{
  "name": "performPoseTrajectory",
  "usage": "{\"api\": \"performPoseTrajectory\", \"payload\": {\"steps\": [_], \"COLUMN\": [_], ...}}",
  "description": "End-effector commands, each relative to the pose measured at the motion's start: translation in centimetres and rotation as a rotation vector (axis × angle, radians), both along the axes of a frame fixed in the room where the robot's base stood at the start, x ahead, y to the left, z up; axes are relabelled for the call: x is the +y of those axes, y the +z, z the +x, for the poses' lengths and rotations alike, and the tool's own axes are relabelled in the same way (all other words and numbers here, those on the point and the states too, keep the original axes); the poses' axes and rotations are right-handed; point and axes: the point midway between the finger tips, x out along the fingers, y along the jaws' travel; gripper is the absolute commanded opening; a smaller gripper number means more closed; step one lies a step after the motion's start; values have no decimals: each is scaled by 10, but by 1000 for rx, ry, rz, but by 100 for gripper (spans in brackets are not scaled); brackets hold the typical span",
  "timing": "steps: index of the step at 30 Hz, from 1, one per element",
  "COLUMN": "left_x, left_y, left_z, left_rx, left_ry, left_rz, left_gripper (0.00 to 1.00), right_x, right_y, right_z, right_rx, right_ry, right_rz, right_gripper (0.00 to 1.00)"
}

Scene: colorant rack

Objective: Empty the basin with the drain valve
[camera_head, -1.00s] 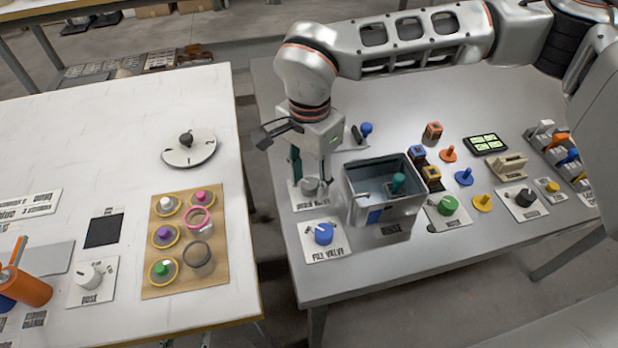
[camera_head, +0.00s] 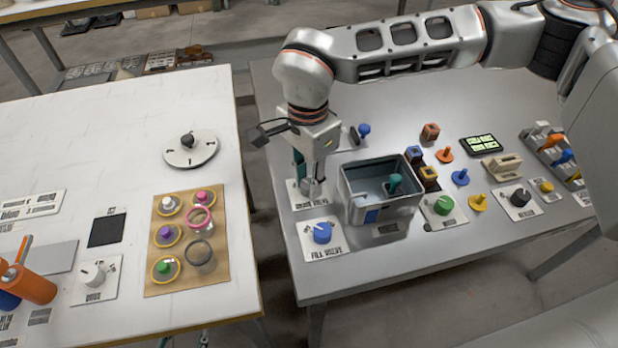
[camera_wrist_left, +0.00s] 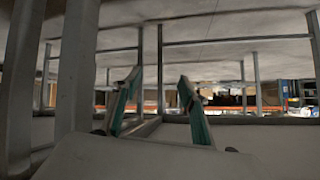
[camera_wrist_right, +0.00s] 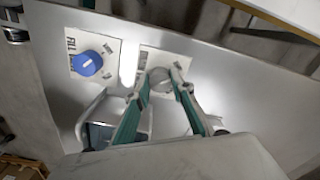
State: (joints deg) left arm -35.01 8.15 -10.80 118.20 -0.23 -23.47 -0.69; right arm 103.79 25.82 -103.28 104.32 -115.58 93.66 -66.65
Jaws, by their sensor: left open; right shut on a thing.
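The drain valve is a grey knob (camera_wrist_right: 160,80) on a white label plate (camera_head: 307,205), left of the basin. My right gripper (camera_head: 311,190) points down over it and is shut on the knob; its fingers hide most of the knob in the head view. In the right wrist view the fingertips sit on either side of the knob. The grey box-shaped basin (camera_head: 358,207) stands just right, with a blue patch on its front wall and a teal-handled piece (camera_head: 395,184) inside. My left gripper (camera_wrist_left: 158,84) is open and empty, seen only in its wrist view.
The blue fill valve knob (camera_head: 322,233) is close in front of the drain valve. A green knob (camera_head: 443,205), stamps and small blocks stand right of the basin. A gap separates this table from the white table (camera_head: 110,150) at the left.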

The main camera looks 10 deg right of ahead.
Motion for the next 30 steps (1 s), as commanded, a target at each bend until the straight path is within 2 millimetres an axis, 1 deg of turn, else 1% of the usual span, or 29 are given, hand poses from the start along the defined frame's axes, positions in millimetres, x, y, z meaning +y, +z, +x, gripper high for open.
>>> {"api": "performPoseTrajectory", "payload": {"steps": [1,9,19,30], "left_x": [0,-5,-12,-12], "left_y": [7,20,28,39], "left_z": [3,2,-7,-6], "left_rx": [-8,-13,6,6], "left_ry": [1,2,2,8], "left_rz": [-2,-23,-45,-58], "left_gripper": [42,42,42,42], "right_x": [0,0,0,0], "right_y": [4,5,4,3], "right_z": [0,0,0,0], "right_rx": [-4,-3,-2,-2], "right_ry": [-32,-275,-588,-938], "right_rz": [0,0,0,1], "right_gripper": [2,2,2,2]}}
